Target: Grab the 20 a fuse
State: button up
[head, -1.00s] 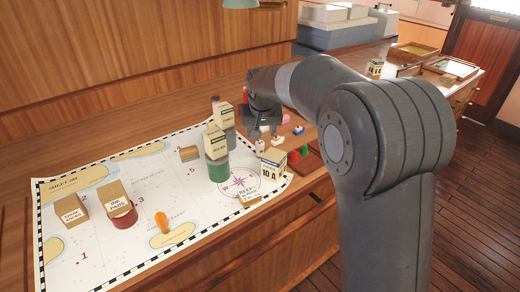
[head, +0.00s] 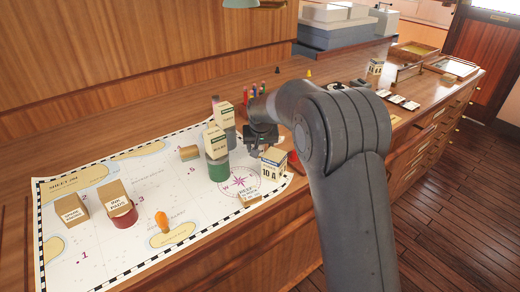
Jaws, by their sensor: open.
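I cannot make out a 20 A fuse for certain. A cream box (head: 273,164) marked "10 A" stands at the chart's right end. My gripper (head: 259,150) is open, just behind and left of that box, low over the right end of the chart. Its fingertips are small and partly hard to see. Whether anything lies between or under them I cannot tell. My arm hides part of the desk to the right of the gripper.
A chart (head: 110,235) covers the desk's left part. Close left of my gripper, a labelled box (head: 215,142) sits on a green cylinder (head: 218,170). An orange-handled object (head: 162,221) and a box on a red tin (head: 122,216) stand farther left. Small white pieces (head: 400,101) lie at right.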

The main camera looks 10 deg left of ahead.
jog(key=c, duration=1.1)
jog(key=shift+o, duration=0.2)
